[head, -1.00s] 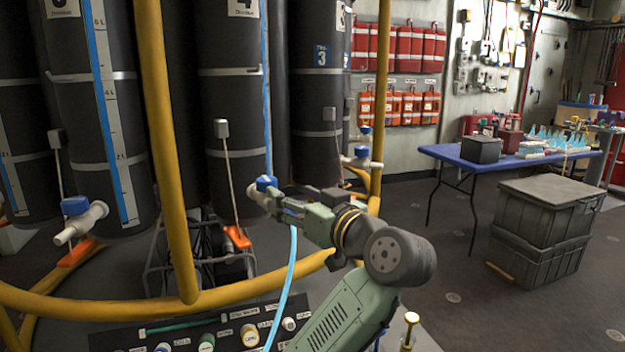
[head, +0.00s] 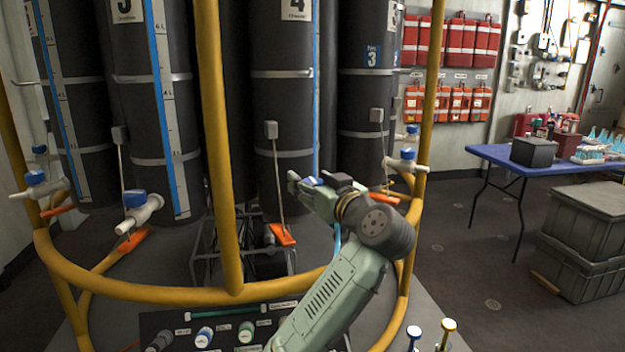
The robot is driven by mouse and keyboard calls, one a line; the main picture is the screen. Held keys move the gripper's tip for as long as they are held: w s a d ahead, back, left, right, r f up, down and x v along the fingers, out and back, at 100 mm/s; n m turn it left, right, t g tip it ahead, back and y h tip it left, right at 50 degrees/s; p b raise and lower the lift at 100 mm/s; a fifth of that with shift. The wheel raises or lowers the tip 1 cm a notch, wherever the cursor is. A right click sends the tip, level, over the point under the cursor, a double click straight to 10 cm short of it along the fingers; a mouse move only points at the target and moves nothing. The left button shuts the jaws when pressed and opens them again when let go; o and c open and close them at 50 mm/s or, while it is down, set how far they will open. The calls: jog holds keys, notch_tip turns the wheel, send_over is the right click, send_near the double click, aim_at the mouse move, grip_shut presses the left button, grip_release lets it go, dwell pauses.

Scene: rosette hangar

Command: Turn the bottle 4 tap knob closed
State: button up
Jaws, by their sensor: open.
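Bottle 4 (head: 286,110) is a tall dark cylinder with a "4" label and a blue level strip, standing behind the yellow rail. A bit of its blue tap knob (head: 312,181) shows low on its front, at my gripper. My gripper (head: 308,187) is open at the knob, with its fingers beside or around it; I cannot tell whether they touch it. The gripper hides most of the tap body, and the knob's angle cannot be read. A light blue hose (head: 337,240) shows just below, partly behind my arm.
Yellow rails (head: 208,130) cross in front of the bottles. Neighbouring taps have blue knobs, one at the left (head: 134,198) and one at the right (head: 407,154). A dark panel (head: 165,322) with coloured caps lies in front. A blue table (head: 497,152) and grey crates (head: 585,225) stand at right.

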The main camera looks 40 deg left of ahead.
jog(key=shift+c, duration=0.2)
jog(key=c, duration=1.1)
jog(key=shift+c, duration=0.2)
jog(key=shift+f, duration=0.15)
jog(key=shift+m+t+h+b, duration=0.7)
jog(key=shift+m+t, duration=0.1)
jog(key=shift+t, duration=0.4)
jog(key=m+t+h, duration=0.5)
jog(key=shift+r+p, duration=0.2)
jog(key=shift+p, duration=0.2)
jog(key=m+t+h, duration=0.1)
jog(key=m+h, duration=0.1)
jog(key=m+t+h, duration=0.1)
jog(key=h, duration=0.2)
jog(key=shift+m+t+h, duration=0.3)
jog(key=shift+m, duration=0.1)
jog(key=shift+d+m+h, duration=0.1)
jog(key=shift+m+h, duration=0.95)
jog(key=shift+h, duration=0.6)
jog(key=shift+m+h, duration=1.05)
jog(key=shift+h, duration=0.6)
